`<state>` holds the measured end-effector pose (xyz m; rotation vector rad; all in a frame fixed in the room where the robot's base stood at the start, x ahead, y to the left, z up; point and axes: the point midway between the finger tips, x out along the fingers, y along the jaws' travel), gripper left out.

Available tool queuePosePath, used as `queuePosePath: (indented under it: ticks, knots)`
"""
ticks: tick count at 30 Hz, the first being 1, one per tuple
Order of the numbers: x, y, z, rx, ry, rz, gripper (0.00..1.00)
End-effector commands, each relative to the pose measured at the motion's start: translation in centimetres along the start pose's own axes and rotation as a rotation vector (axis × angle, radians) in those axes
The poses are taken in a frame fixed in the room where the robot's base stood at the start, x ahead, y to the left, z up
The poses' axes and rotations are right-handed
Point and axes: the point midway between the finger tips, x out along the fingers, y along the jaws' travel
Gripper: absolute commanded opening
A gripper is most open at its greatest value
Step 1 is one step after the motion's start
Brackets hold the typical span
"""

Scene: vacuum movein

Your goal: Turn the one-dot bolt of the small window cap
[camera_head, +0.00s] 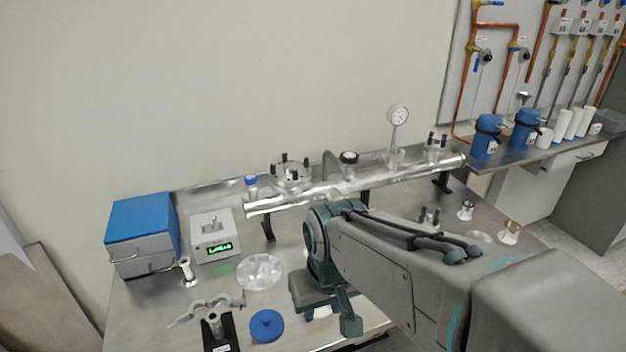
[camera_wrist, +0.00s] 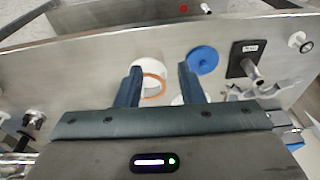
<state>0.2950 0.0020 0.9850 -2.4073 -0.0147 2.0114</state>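I cannot read any dots on the bolts. A smaller fitting with dark upright bolts (camera_head: 436,150) sits at the right end of the metal tube, and a larger bolted flange (camera_head: 291,176) sits on its left part. More dark bolts (camera_head: 430,216) show beyond my arm, on a part mostly hidden by it. I cannot tell for sure which is the small window cap. My gripper (camera_head: 330,312) is low over the table front, away from these fittings. In the wrist view my gripper (camera_wrist: 161,86) has its fingers apart, with a white piece with an orange ring (camera_wrist: 152,86) below, seen between them.
A blue disc (camera_head: 266,325), a clear round part (camera_head: 259,271) and a black-based stand (camera_head: 220,330) lie left of my gripper. A grey box with a green display (camera_head: 213,236) and a blue-topped box (camera_head: 142,232) stand further left. A gauge (camera_head: 398,116) rises from the tube.

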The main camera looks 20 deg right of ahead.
Motion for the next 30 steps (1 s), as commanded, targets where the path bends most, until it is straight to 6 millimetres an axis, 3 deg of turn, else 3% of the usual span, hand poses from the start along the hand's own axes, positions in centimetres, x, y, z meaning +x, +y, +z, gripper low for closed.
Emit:
queuePosePath:
  ticks: [1, 6, 11, 16, 17, 24, 30]
  knots:
    - [-3.0, 0.0, -0.6, -0.001, 0.001, 0.001, 0.35]
    - [-7.5, 0.3, -1.9, -0.002, 0.01, 0.01, 0.35]
    - [-11.1, 1.0, -3.6, -0.006, 0.03, 0.03, 0.35]
    - [-13.5, 3.5, -7.0, -0.021, 0.081, 0.087, 0.35]
    - [-13.4, 4.4, -8.0, -0.03, 0.098, 0.106, 0.35]
    - [-6.6, 11.0, -12.9, -0.141, 0.243, 0.198, 0.35]
    - [-0.9, 14.5, -14.6, -0.242, 0.378, 0.19, 0.35]
